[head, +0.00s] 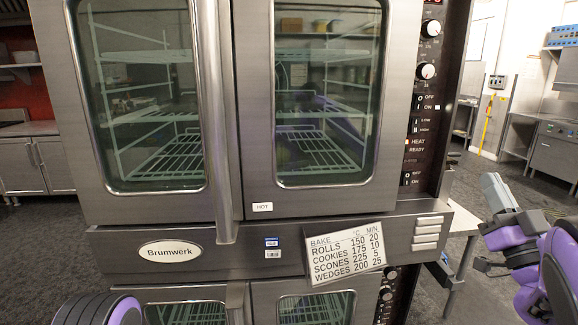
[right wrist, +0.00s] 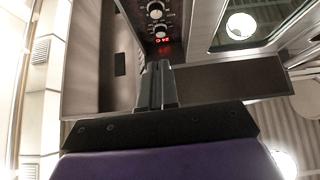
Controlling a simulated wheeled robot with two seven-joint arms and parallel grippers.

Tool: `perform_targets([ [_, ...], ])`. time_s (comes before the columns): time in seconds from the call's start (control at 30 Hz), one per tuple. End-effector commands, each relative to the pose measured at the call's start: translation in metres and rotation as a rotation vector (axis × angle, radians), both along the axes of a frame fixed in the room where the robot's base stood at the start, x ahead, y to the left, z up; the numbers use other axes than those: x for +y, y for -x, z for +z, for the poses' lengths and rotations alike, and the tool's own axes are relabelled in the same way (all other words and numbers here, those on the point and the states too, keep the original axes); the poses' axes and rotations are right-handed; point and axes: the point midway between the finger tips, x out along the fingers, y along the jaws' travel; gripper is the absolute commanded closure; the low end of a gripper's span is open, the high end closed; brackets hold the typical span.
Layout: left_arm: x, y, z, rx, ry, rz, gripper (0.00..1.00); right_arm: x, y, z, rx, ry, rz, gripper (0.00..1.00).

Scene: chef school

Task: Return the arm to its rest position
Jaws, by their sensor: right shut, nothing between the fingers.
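My right gripper (head: 497,193) is at the right of the head view, to the right of the oven and apart from it. Its fingers point up and are together with nothing between them. In the right wrist view the shut fingers (right wrist: 157,85) show in the middle, with the oven's control panel beyond them. A part of my left arm (head: 98,311) shows at the bottom left of the head view. My left gripper is out of view.
A steel double oven (head: 220,140) with shut glass doors stands close in front. A bake-time sign (head: 345,254) leans on its ledge. A steel table (head: 462,236) stands behind my right gripper. Open floor (head: 480,172) lies to the right.

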Motion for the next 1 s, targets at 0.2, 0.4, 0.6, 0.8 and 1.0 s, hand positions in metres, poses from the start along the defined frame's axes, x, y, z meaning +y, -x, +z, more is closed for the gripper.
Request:
perform_targets([
  [0.2, 0.000, -0.001, 0.000, -0.002, 0.000, 0.000, 0.30, -0.006, -0.011, -0.022, 0.092, -0.002, -0.094, 1.00],
  [0.4, 0.000, -0.001, 0.000, -0.002, 0.000, 0.000, 0.30, -0.013, -0.020, -0.074, 0.236, -0.052, -0.179, 1.00],
  [0.6, 0.000, -0.001, 0.000, -0.002, 0.000, 0.000, 0.30, -0.017, -0.021, -0.158, 0.448, -0.118, -0.258, 1.00],
  [0.8, 0.000, -0.001, 0.000, -0.002, 0.000, 0.000, 0.30, -0.010, 0.008, -0.292, 0.789, -0.210, -0.349, 1.00],
  [1.0, 0.000, -0.001, 0.000, -0.002, 0.000, 0.000, 0.30, 0.016, 0.103, -0.447, 1.243, -0.318, -0.452, 1.00],
])
